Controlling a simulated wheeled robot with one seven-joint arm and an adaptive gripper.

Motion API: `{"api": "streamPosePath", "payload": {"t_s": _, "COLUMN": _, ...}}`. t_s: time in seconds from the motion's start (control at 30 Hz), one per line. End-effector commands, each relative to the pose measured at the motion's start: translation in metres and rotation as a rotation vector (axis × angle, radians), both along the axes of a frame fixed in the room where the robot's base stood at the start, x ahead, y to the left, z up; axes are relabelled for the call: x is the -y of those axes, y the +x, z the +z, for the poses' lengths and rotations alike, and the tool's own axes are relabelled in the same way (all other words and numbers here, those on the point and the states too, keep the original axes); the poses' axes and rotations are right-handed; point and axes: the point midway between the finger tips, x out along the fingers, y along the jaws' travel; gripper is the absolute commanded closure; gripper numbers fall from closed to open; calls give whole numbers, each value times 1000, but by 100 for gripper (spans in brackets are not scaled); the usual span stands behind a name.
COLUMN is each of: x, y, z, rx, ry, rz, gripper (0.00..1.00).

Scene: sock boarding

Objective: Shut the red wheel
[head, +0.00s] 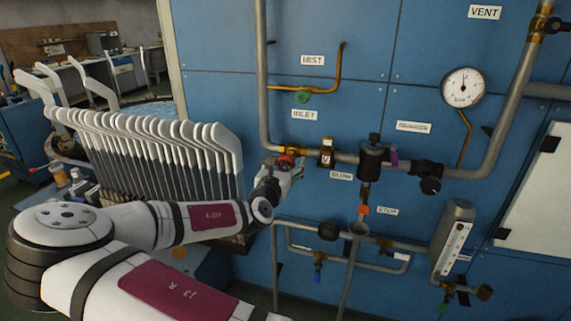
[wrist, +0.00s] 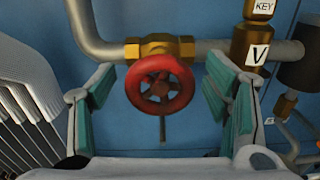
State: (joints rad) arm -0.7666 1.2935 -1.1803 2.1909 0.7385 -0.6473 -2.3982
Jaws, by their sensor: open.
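The red wheel (wrist: 160,85) is a small round handwheel on a brass valve (wrist: 152,47) set in a grey pipe. In the wrist view it sits in the middle, between the two fingers of my gripper (wrist: 163,103). My gripper is open, with one teal-padded finger on each side of the wheel and a visible gap on both sides. In the head view the red wheel (head: 286,161) shows just behind my gripper (head: 292,172), partly hidden by it. A thin stem hangs below the wheel in the wrist view.
A rack of white sock boards (head: 150,150) stands left of my gripper. A brass fitting marked V (head: 326,153), a dark cylinder (head: 372,160) and an orange-red part (head: 363,210) lie to the right. A green knob (head: 303,97) is above. The blue panel (head: 330,30) is behind.

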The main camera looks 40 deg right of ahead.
Motion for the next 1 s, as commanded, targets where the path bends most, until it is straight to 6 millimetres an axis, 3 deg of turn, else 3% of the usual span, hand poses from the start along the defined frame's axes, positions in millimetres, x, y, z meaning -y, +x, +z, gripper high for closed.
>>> {"api": "streamPosePath", "payload": {"t_s": 0.27, "x": 1, "y": 1, "z": 0, "rx": 0, "ry": 0, "rz": 1, "gripper": 30}}
{"api": "streamPosePath", "payload": {"t_s": 0.5, "x": 1, "y": 1, "z": 0, "rx": 0, "ry": 0, "rz": 0, "gripper": 78}}
{"api": "streamPosePath", "payload": {"t_s": 1.0, "x": 1, "y": 0, "z": 0, "rx": 84, "ry": 65, "rz": 1, "gripper": 78}}
